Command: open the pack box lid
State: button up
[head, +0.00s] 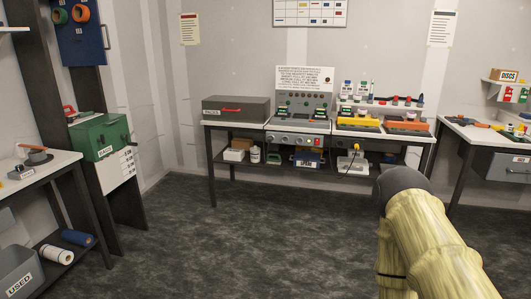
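A long grey-brown box (238,109) with a red handle on its front stands at the left end of the back bench. Its lid looks closed. A small label is on its front left, too small to read surely; it may be the pack box. A green box (98,139) with a label and a dark latch sits on the left-hand unit, and its lid also looks closed. My arm rises at the lower right, well apart from both boxes. My gripper is not seen.
The back bench (228,123) also holds a control panel (304,94) and orange and yellow devices (407,123). Side benches stand left and right. A grey bin (19,274) is at lower left. The dark floor (235,235) in the middle is clear.

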aim_at(241, 107)
jog(key=u, duration=0.2)
jog(key=i, duration=1.7)
jog(key=u, duration=0.4)
jog(key=i, duration=2.2)
jog(key=u, duration=0.2)
